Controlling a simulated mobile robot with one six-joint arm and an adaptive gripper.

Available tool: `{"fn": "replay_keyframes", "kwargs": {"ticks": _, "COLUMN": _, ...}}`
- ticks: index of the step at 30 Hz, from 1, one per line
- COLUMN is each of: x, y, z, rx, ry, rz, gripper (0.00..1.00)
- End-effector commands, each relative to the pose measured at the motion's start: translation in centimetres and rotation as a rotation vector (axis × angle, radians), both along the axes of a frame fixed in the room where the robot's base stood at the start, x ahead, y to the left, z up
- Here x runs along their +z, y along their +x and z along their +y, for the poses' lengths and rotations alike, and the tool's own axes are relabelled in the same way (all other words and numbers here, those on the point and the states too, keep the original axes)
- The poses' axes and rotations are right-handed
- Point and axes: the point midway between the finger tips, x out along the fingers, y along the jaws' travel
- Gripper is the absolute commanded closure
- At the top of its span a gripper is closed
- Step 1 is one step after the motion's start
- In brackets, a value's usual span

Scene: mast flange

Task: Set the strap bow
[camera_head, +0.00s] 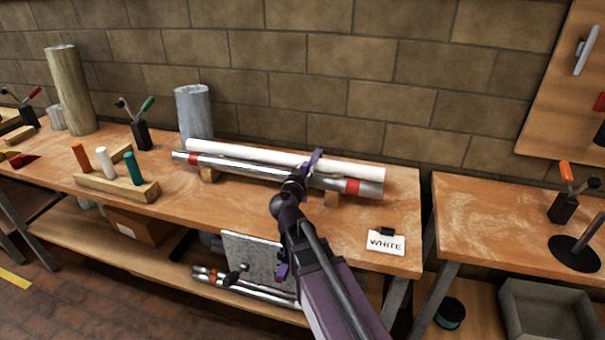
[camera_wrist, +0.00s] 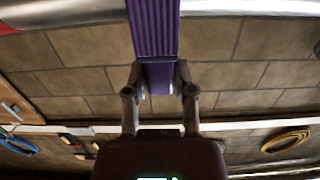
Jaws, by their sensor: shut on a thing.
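A purple ribbed strap bow (camera_wrist: 154,35) is between the two fingers of my gripper (camera_wrist: 160,88) in the wrist view. My gripper is shut on it. In the head view the purple bow (camera_head: 315,157) shows at the white tube, partly hidden by my gripper (camera_head: 300,176). I cannot tell whether it touches or wraps the tube. The white tube (camera_head: 240,153) lies alongside a silver pipe (camera_head: 260,172) with red bands. The pipe rests on wooden blocks on the bench (camera_head: 230,205). A card reading WHITE (camera_head: 386,242) is at the bench's right front.
A wooden rack with orange, white and teal pegs (camera_head: 140,190) stands left of the pipe. A grey cylinder (camera_head: 194,112) stands behind the pipe's left end. A brick wall is close behind. A second bench (camera_head: 480,220) is at right, across a gap.

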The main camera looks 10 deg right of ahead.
Motion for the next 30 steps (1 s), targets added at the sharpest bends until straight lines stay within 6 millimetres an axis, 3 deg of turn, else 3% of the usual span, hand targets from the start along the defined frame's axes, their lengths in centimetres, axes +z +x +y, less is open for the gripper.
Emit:
{"fn": "replay_keyframes", "kwargs": {"ticks": 13, "x": -0.20, "y": 0.10, "z": 0.15, "rx": 0.003, "ry": 0.003, "rz": -0.005, "gripper": 1.00}}
{"fn": "replay_keyframes", "kwargs": {"ticks": 14, "x": -0.21, "y": 0.09, "z": 0.16, "rx": 0.003, "ry": 0.003, "rz": -0.005, "gripper": 0.64}}
{"fn": "replay_keyframes", "kwargs": {"ticks": 17, "x": -0.20, "y": 0.07, "z": 0.14, "rx": 0.003, "ry": 0.003, "rz": -0.004, "gripper": 0.34}}
{"fn": "replay_keyframes", "kwargs": {"ticks": 30, "x": 0.00, "y": 0.01, "z": 0.06, "rx": 0.000, "ry": 0.000, "rz": -0.004, "gripper": 0.31}}
